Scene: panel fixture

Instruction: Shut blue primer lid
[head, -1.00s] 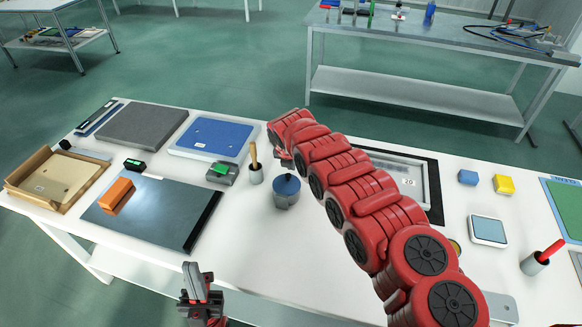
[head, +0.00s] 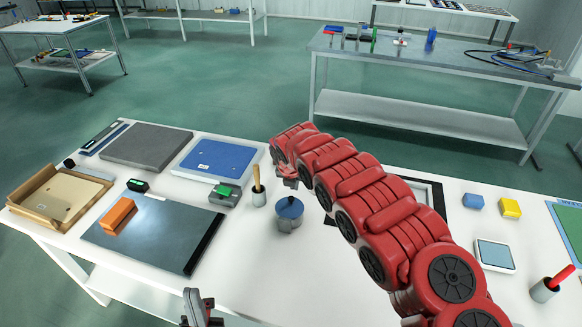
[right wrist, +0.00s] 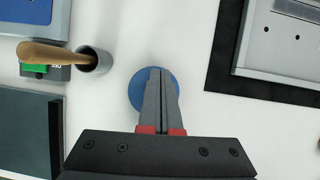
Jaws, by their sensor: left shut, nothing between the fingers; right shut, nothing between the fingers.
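The primer pot (head: 288,224) is a small grey cup near the middle of the white table. Its round blue lid (head: 289,207) is on top, with a small dark knob. I cannot tell whether it is fully seated. In the right wrist view the blue lid (right wrist: 137,92) is partly hidden behind my right gripper (right wrist: 160,70). That gripper is shut and empty, with its fingers pointing over the lid. In the head view my right gripper (head: 288,181) is just above and beyond the pot. My left gripper (head: 192,294) is shut and empty at the table's front edge.
A cup with a wooden-handled tool (head: 258,196) stands close left of the pot. A grey-green block (head: 224,196), a dark panel (head: 150,236) and a blue panel (head: 218,161) lie further left. A framed plate (head: 428,195) is partly behind my right arm. Table in front of the pot is clear.

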